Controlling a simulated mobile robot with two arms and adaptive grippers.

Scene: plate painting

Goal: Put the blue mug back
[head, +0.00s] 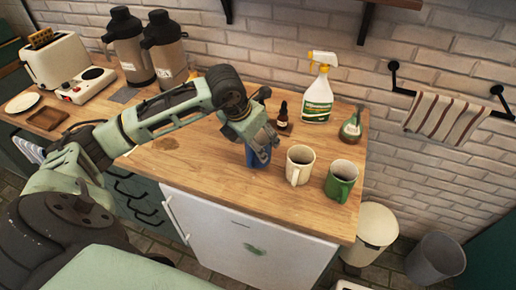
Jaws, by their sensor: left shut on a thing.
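The blue mug (253,159) stands on or just above the wooden counter, left of a white mug; I cannot tell whether its base touches the wood. My left gripper (262,142) comes down over it from above and is shut on it. The gripper hides much of the mug, including its rim. My right gripper does not show.
A white mug (300,165) and a green mug (341,180) stand close on the right. A dropper bottle (282,116), spray bottle (317,98) and green bottle (351,126) stand behind. The wooden counter (195,165) is clear to the left. A toaster (57,62) stands far left.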

